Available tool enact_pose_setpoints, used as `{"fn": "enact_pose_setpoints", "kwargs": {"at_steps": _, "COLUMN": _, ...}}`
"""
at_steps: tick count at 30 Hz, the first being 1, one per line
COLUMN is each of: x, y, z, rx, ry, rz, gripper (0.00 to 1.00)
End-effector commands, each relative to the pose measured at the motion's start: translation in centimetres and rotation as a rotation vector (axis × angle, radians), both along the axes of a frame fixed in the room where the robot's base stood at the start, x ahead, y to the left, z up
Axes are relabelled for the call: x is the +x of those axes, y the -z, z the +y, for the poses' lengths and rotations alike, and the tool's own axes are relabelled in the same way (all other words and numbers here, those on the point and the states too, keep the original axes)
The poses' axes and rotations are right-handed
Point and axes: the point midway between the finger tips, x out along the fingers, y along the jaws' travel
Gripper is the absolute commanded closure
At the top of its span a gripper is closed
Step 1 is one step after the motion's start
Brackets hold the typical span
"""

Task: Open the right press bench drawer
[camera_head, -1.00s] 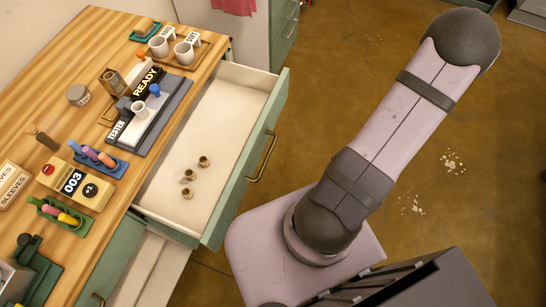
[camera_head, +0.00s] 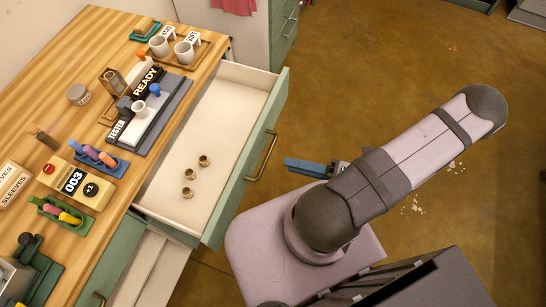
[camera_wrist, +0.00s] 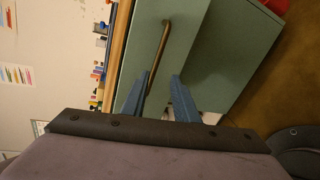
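A green-fronted drawer of the bench (camera_head: 242,190) stands pulled well out in the head view. Its pale inside holds three small brass-coloured pieces (camera_head: 189,175). Its bar handle (camera_head: 262,156) is on the outer face. My gripper (camera_head: 305,167) shows as blue fingers just right of this handle, apart from it in the picture. In the wrist view my gripper (camera_wrist: 162,78) has its two fingers spread with nothing held between them. I cannot tell the exact distance.
Another green front with a handle (camera_head: 98,298) is at the lower left. The wooden benchtop (camera_head: 60,110) carries a tester block (camera_head: 140,125), cups (camera_head: 184,52), a counter (camera_head: 75,183) and marker holders. A dark open box (camera_head: 400,285) is at the lower right.

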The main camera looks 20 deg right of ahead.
Motion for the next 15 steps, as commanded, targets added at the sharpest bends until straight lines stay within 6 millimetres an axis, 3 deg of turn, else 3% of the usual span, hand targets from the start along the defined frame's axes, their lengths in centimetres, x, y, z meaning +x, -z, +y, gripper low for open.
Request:
{"fn": "enact_pose_setpoints", "kwargs": {"at_steps": 6, "x": 0.21, "y": -0.76, "z": 0.05, "rx": 0.131, "ry": 0.038, "rz": 0.088, "gripper": 0.73}}
{"fn": "enact_pose_setpoints", "kwargs": {"at_steps": 15, "x": 0.57, "y": -0.7, "z": 0.52, "rx": 0.143, "ry": 0.038, "rz": 0.1, "gripper": 0.73}}
